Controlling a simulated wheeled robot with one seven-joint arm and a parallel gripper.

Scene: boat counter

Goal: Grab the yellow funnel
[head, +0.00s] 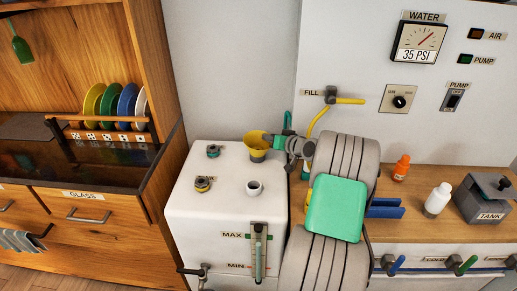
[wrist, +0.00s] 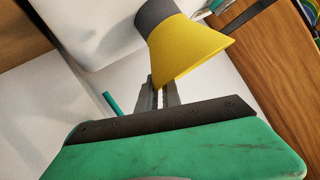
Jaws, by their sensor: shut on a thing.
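The yellow funnel (head: 257,141) has a wide yellow cone and a grey lower part. In the head view it is over the back of the white tank's top, at the left end of my arm. My gripper (head: 271,141) is shut on the funnel's rim from the right. In the wrist view the funnel (wrist: 195,48) has its yellow mouth toward my gripper (wrist: 160,92), and the fingers meet at the cone's edge. I cannot tell from the head view whether its grey end touches the tank.
The white tank (head: 190,232) has several small fittings on top and a level gauge (head: 258,252) in front. A FILL tap (head: 345,99) is on the wall behind. An orange bottle (head: 401,168) and a white bottle (head: 438,199) stand on the right counter. A plate rack (head: 100,118) is at left.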

